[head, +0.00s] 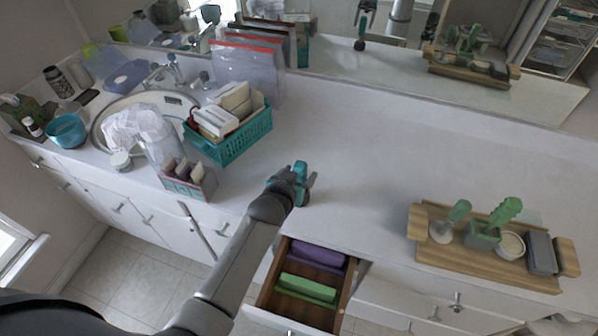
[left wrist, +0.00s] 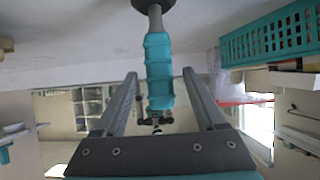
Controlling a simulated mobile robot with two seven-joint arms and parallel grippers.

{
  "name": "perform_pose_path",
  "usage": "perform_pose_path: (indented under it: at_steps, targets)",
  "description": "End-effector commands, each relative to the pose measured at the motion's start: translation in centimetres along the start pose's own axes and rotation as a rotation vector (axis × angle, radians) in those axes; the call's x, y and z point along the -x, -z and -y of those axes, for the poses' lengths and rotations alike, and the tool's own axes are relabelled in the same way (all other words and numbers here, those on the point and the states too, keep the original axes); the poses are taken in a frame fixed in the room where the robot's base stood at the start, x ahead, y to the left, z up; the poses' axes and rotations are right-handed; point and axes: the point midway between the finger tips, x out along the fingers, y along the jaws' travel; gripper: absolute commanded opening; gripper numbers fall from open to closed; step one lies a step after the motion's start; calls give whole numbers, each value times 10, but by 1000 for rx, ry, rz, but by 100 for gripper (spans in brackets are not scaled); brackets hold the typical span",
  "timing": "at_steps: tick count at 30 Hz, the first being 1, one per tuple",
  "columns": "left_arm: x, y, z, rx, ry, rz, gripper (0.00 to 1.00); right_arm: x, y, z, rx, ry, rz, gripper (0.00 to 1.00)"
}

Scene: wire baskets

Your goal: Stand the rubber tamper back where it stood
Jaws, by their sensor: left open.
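The rubber tamper (left wrist: 158,75) has a ribbed teal handle, a grey shaft and a dark round foot. The left wrist view is upside down, so the foot is toward the white counter; its edge is cut off there. My left gripper (head: 305,186) is low over the counter near its front edge. Its fingers are open on either side of the handle, with gaps showing in the left wrist view. In the head view the gripper hides most of the tamper. My right gripper is not in view.
A teal basket (head: 243,137) with boxes stands left of my gripper, with a small organiser (head: 187,182) in front. An open drawer (head: 268,293) is below. The counter between is clear.

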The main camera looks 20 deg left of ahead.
Motion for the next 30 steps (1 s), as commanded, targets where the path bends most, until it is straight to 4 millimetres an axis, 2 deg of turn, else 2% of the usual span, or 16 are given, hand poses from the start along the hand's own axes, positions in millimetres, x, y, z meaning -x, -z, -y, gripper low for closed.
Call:
perform_pose_path:
  at_steps: [8,30]
  targets:
    - [0,2,0,0,0,-5,72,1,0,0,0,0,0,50]
    - [29,4,0,0,0,-6,72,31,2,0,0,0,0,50]
